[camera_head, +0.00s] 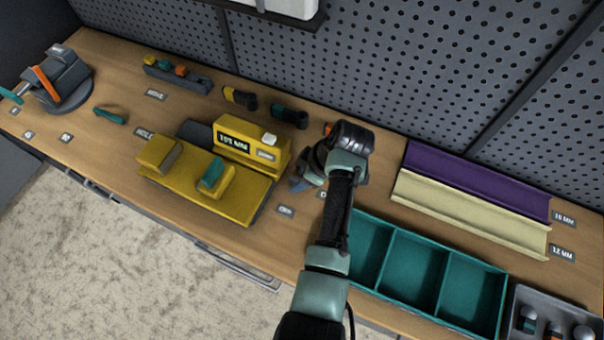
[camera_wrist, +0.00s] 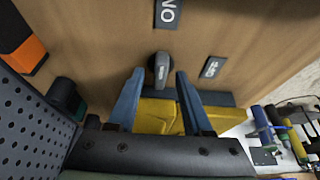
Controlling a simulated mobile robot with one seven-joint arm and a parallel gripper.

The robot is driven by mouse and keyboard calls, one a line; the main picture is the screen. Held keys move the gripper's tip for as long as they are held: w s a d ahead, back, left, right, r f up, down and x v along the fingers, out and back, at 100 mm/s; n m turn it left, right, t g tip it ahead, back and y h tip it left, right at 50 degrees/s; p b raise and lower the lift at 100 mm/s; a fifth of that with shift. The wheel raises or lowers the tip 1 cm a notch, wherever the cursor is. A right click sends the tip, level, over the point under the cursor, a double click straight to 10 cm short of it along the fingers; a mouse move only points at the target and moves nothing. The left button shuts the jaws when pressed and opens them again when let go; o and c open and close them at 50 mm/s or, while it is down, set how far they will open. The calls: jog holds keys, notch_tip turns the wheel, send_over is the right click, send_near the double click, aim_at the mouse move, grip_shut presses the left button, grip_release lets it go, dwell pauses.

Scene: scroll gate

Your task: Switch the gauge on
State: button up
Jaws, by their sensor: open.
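The yellow gauge (camera_head: 250,148) stands on the bench with a display reading about "19.1 MM". Its yellow bed (camera_head: 210,188) carries two yellow blocks, one with a teal top. A small grey switch knob (camera_wrist: 161,68) shows in the wrist view, near an ON label (camera_wrist: 167,14) and an OFF label (camera_wrist: 212,68). The OFF label also shows in the head view (camera_head: 285,210). My gripper (camera_wrist: 159,73) is open, its two blue fingers either side of the knob in the picture; contact cannot be told. In the head view my gripper (camera_head: 302,184) hides the knob.
A teal divided tray (camera_head: 440,262) lies right of my arm. Purple (camera_head: 475,180) and cream (camera_head: 470,213) channels lie behind it. A vise (camera_head: 60,78) stands far left. A perforated wall (camera_head: 420,70) closes off the back.

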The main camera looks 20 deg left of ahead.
jog(key=b+v, duration=0.1)
jog(key=v, duration=1.2)
jog(key=shift+b, duration=0.3)
